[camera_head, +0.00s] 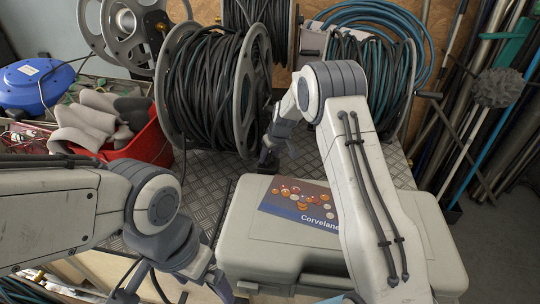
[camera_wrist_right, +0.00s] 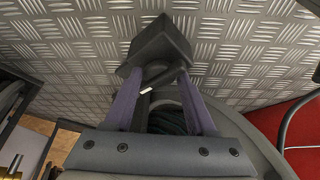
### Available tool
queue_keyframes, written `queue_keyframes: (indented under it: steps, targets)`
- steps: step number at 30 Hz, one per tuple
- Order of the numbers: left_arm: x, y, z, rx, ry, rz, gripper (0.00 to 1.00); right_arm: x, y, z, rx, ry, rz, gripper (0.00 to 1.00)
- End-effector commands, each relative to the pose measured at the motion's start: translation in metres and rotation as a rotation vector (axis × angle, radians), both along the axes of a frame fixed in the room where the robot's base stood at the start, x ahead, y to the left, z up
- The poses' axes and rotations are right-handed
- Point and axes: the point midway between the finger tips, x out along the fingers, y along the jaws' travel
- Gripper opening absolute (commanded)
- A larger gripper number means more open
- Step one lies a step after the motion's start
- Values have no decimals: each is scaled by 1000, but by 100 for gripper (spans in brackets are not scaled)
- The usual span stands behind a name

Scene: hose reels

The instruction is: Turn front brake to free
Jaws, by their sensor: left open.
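The large front reel (camera_head: 205,85) with grey flanges and black hose stands on the metal tread plate. My right gripper (camera_head: 270,148) reaches down beside its right flange. A small dark block (camera_head: 268,161) shows just below that gripper. In the right wrist view, a dark block (camera_wrist_right: 158,45) with a short dark lever (camera_wrist_right: 160,77) lies at the fingertips of my right gripper (camera_wrist_right: 163,82). The fingers are on both sides of the lever; I cannot tell whether they touch it. Which part is the front brake is not clear. My left gripper (camera_head: 172,292) is open and empty at the bottom.
A grey case (camera_head: 270,245) marked "Corvelane" lies in front. A red bin (camera_head: 150,143) with grey gloves (camera_head: 85,122) is at left, near a blue round container (camera_head: 35,82). More hose reels (camera_head: 365,70) stand behind. Poles lean at right.

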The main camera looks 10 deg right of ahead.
Motion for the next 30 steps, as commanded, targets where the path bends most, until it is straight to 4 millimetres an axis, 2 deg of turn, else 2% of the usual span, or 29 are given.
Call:
queue_keyframes:
  steps: [1, 3, 4, 7, 14, 24, 25, 26, 27, 30]
  targets:
    - [0, 0, 0, 0, 0, 0, 100, 0, 0, 0, -1, 0, 0, 32]
    - [0, 0, 0, 0, 0, 0, 100, 0, 0, 0, -1, 0, 0, 5]
    - [0, 0, 0, 0, 0, 0, 100, 0, 0, 0, 0, 0, 0, 0]
    - [0, 0, -1, 0, 0, 0, 100, 0, 0, -1, 0, 0, 2, 0]
    - [0, 0, -22, 0, 0, 0, 100, 1, -1, -3, -1, 0, 86, 0]
    - [0, 0, -21, 0, 0, 0, 100, -1, -1, -1, -1, 5, 108, 0]
    - [0, 0, -21, 0, 0, 0, 100, -1, -1, -1, -1, 5, 108, 64]
    - [0, 0, -21, 0, 0, 0, 100, -1, -2, -1, -2, 5, 108, 76]
    - [0, 0, -21, 0, 0, 0, 100, -1, -2, 0, -1, 5, 107, 82]
    - [0, 0, -21, 0, 0, 0, 100, 0, -1, 0, -1, 3, 106, 82]
